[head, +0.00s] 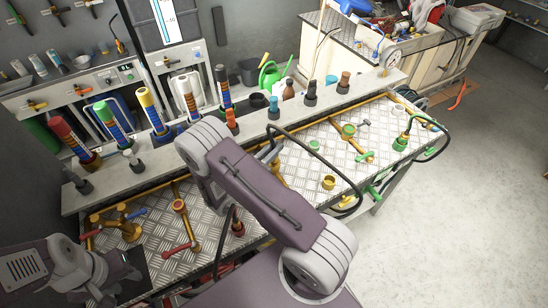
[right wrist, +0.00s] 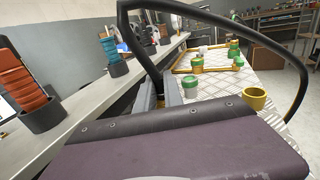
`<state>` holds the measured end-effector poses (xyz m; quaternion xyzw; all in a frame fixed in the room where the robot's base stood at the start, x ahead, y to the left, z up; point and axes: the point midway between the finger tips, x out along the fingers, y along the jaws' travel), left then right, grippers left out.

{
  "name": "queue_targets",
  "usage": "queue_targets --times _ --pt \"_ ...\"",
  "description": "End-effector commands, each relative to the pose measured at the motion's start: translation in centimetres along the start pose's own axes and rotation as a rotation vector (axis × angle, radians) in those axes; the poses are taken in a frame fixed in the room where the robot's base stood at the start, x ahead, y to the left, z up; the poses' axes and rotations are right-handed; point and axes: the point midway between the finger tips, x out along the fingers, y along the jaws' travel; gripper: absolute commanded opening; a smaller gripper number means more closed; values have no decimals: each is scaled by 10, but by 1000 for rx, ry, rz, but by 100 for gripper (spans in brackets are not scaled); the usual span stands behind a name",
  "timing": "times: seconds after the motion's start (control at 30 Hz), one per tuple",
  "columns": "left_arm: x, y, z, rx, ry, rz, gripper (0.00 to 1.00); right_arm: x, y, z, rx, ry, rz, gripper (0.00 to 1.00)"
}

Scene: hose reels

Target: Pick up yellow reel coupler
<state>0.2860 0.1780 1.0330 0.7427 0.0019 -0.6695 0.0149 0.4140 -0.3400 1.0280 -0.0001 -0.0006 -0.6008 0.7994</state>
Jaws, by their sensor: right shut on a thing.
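My right gripper (head: 268,154) is partly hidden behind my own right arm, above the middle of the metal-plated bench. In the right wrist view its grey jaws (right wrist: 160,95) show just past the wrist housing, shut at the end of a black hose (right wrist: 283,58). The yellow reel coupler at that hose end is mostly hidden by the jaws and the arm. The hose loops up and over to the right in both views. My left gripper (head: 122,272) is at the lower left, near the bench's front-left corner; its jaw opening is unclear.
A yellow cup-like fitting (head: 328,184) stands on the bench (head: 300,165) right of my right arm. A green coupler with hose (head: 401,143) and a red one (head: 238,228) stand there too. Colored columns line the back ledge (head: 150,160).

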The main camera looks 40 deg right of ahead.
Motion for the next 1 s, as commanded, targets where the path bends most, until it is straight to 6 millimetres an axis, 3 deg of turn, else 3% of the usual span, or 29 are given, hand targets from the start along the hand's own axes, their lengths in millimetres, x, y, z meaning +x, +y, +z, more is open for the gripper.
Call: queue_targets --times 0.77,1.0 --pt "0 0 0 0 0 0 36 0 0 -1 -2 4 0 0" --pt "3 0 0 0 0 0 36 0 0 23 2 2 0 0"
